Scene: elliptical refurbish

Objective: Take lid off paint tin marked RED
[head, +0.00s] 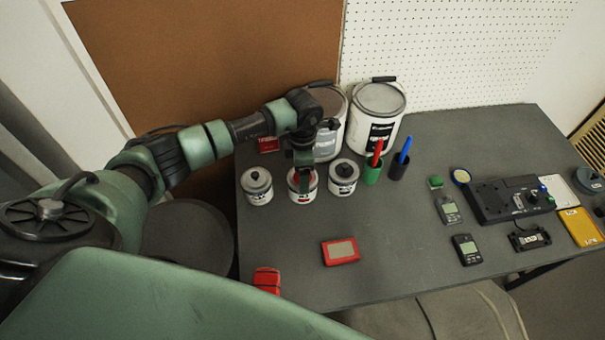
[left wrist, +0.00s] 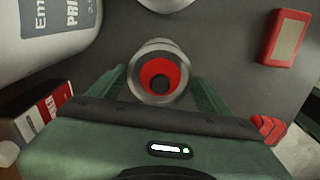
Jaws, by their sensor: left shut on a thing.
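The red paint tin (head: 303,196) is a small white can with red on it, standing between two similar tins on the grey table. In the left wrist view its round grey top (left wrist: 160,50) shows a red centre with a black knob. My left gripper (head: 303,172) is directly above this tin, pointing down. In the left wrist view the green fingers of my left gripper (left wrist: 160,88) lie on both sides of the round lid and are shut on it. I cannot tell whether the lid is clear of the can. My right gripper is not in view.
Small tins stand left (head: 257,188) and right (head: 343,178) of the red tin. Large paint buckets (head: 375,115) stand behind. Green (head: 372,172) and dark (head: 397,168) pen cups are to the right. A red box (head: 340,251) lies in front.

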